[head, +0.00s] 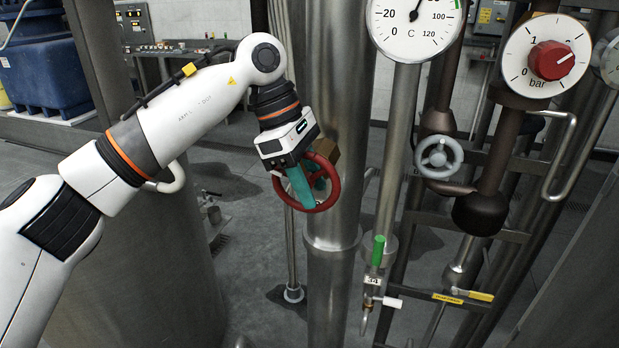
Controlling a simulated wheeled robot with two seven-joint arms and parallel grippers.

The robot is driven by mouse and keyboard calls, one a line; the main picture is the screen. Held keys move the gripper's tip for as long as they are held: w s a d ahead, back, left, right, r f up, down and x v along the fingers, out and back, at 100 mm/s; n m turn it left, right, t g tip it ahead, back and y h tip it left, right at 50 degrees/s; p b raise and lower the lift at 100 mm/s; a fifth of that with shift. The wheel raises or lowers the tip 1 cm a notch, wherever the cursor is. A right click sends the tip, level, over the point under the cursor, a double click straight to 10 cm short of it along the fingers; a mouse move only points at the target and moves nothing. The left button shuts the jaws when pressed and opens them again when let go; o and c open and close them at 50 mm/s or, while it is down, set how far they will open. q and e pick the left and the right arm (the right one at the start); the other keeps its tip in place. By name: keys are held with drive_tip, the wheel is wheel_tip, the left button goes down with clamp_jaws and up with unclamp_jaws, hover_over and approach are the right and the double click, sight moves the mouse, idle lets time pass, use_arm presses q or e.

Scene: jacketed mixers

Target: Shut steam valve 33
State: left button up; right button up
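A red handwheel (331,196) sits on the vertical steel pipe in the middle of the head view. No number shows on it, so I cannot tell whether it is steam valve 33. My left gripper (306,188) is at this wheel, its teal fingers reaching down over the wheel's upper left part and its inside. The gripper body hides part of the rim, and I cannot tell whether the fingers are closed on it. My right gripper is not in view.
A grey handwheel (438,157) sits on the dark pipework to the right. A blue tub (45,75) is far left.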

use_arm(q)
clamp_jaws()
drive_tip(key=shift+y, duration=0.3)
drive_tip(key=shift+t+y+p, duration=0.6)
drive_tip(key=shift+t+y, duration=0.1)
drive_tip(key=shift+y, duration=0.5)
drive_tip(key=shift+f+t+y+p, duration=0.15)
drive_tip(key=shift+t+y+p, duration=0.45)
drive_tip(key=shift+y, duration=1.1)
unclamp_jaws()
